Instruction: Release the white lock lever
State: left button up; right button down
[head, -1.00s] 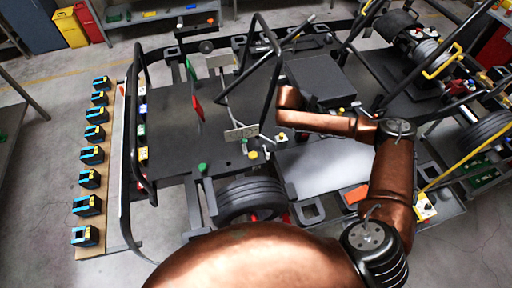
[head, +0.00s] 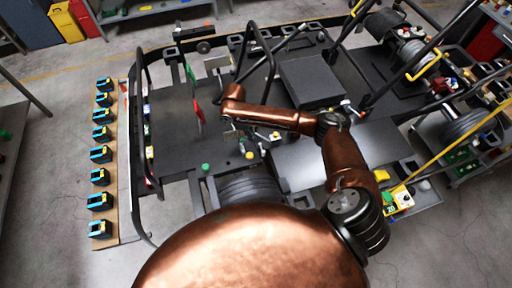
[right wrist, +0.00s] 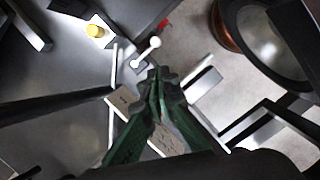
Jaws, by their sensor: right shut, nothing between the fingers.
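In the right wrist view, the white lock lever (right wrist: 146,52) is a short white rod with a round knob at its upper end. It lies just beyond the tips of my right gripper (right wrist: 157,75). The green fingers are together with nothing between them, and a small gap seems to separate them from the lever; contact is hard to judge. A pale plate (right wrist: 130,103) is partly hidden behind the fingers. In the head view, my right forearm reaches left over the kart, and the lever is too small to make out clearly. My left gripper is not in view.
A yellow knob (right wrist: 95,31) sits near the lever; it also shows in the head view (head: 249,155). Dark frame tubes cross the wrist view, and a wheel (head: 248,188) lies below.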

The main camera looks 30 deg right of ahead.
jog(key=p, duration=0.2)
send_near(262, 149)
jog(key=s+f, duration=0.1)
jog(key=a+f, duration=0.1)
jog(key=f, duration=0.1)
jog(key=s+f, duration=0.1)
jog(key=f, duration=0.1)
jog(key=shift+s+a+f, duration=0.2)
jog(key=shift+s, duration=0.1)
jog(key=shift+a+b, duration=0.1)
jog(key=shift+b, duration=0.2)
